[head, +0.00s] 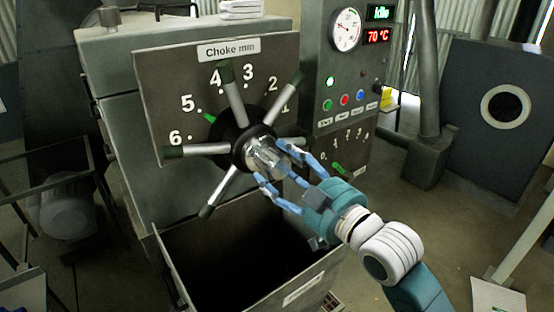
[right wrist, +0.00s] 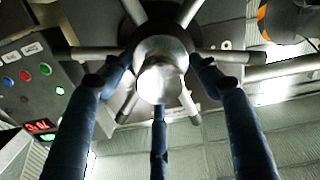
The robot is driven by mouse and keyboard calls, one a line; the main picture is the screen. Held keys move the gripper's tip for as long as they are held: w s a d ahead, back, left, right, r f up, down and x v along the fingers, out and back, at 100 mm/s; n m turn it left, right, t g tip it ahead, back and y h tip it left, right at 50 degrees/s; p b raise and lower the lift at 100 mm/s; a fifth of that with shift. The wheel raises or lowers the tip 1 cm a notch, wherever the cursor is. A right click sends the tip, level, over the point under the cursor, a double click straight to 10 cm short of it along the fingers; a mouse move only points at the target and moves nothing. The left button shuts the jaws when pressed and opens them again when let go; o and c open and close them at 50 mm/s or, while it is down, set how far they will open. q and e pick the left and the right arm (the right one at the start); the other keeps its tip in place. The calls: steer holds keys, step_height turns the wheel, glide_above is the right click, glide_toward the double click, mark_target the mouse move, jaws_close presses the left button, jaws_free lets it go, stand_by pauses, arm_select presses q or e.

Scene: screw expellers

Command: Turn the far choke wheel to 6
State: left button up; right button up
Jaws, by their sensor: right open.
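The choke wheel (head: 240,142) is mounted on a dark panel (head: 150,90) labelled "Choke mm". It has a dark hub with a shiny metal centre and several grey spokes with dark ends. A bright green pointer (head: 209,117) on it sits by the 5 mark, with 6 below it on the left. My right gripper (head: 268,165) is in front of the hub with its blue fingers spread around the metal centre. In the right wrist view the fingers stand around the bright hub end (right wrist: 160,80), open; I cannot tell whether they touch it. My left gripper is out of view.
An open, dark-inside bin (head: 310,280) stands below the wheel. To the right is a control panel (head: 345,85) with a gauge, a red 70 °C display and coloured buttons. A vertical pipe (head: 427,70) and a dark cabinet (head: 490,150) stand farther right.

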steer(key=shift+w+a, duration=0.45)
steer(key=shift+w, duration=0.15)
jaws_close()
steer(key=shift+n, duration=0.3)
steer(key=shift+f+n+p, duration=0.15)
steer(key=shift+n+p, duration=0.55)
steer(key=shift+n, duration=1.9)
steer(key=shift+c, duration=1.2)
jaws_free()
steer(key=shift+o, duration=1.2)
steer(key=shift+d, duration=0.1)
